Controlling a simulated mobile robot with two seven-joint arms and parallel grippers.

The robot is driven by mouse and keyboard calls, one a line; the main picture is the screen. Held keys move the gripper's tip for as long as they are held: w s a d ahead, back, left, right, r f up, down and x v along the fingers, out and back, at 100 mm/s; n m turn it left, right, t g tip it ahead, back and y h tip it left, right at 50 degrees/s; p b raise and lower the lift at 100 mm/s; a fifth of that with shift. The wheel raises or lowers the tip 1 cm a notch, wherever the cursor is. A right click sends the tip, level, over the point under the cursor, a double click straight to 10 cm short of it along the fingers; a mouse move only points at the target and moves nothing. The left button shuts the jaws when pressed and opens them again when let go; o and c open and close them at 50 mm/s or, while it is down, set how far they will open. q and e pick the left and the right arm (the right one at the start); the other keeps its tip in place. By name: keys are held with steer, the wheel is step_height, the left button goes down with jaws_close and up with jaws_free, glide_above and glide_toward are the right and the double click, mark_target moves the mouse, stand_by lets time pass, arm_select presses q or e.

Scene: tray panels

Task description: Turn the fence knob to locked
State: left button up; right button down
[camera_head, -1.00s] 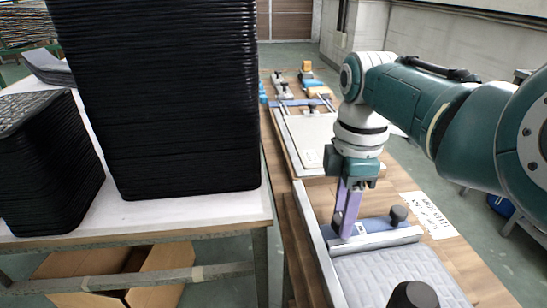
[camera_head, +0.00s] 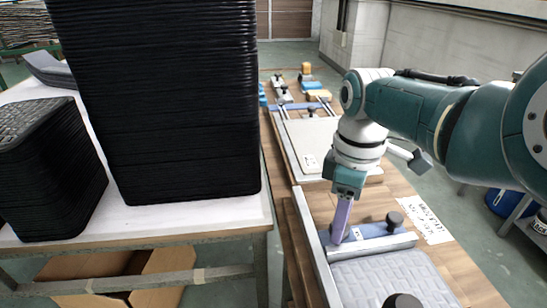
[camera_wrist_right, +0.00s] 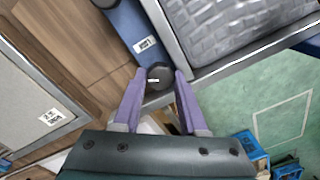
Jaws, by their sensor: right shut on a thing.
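My right gripper (camera_head: 338,236) points down at the left end of the blue fence bar (camera_head: 372,232). In the wrist view its purple fingers (camera_wrist_right: 158,82) are shut on a dark round knob (camera_wrist_right: 160,75), one finger on each side. A short pale mark shows on the knob's top. The blue bar (camera_wrist_right: 122,18) runs away from the knob and carries a small white label (camera_wrist_right: 143,45), too small to read surely. In the head view the fingers hide this knob. My left gripper is in neither view.
A second dark knob (camera_head: 395,219) stands at the bar's right end, and another (camera_head: 403,300) at the bottom edge. A grey quilted panel (camera_head: 390,276) lies in front of the bar. Tall black tray stacks (camera_head: 155,100) stand on the left table. A paper sign (camera_head: 428,222) lies at right.

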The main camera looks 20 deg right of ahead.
steer(key=m+p, duration=0.1)
steer(key=m, duration=0.5)
steer(key=shift+r+m, duration=0.1)
steer(key=shift+m, duration=0.2)
steer(key=m+p, duration=0.1)
steer(key=m, duration=0.5)
steer(key=shift+m, duration=0.3)
steer(key=shift+c, duration=2.2)
jaws_free()
steer(key=shift+p, duration=0.3)
step_height(320, 180, up, 10)
steer(key=p, duration=0.7)
steer(key=shift+d, duration=0.2)
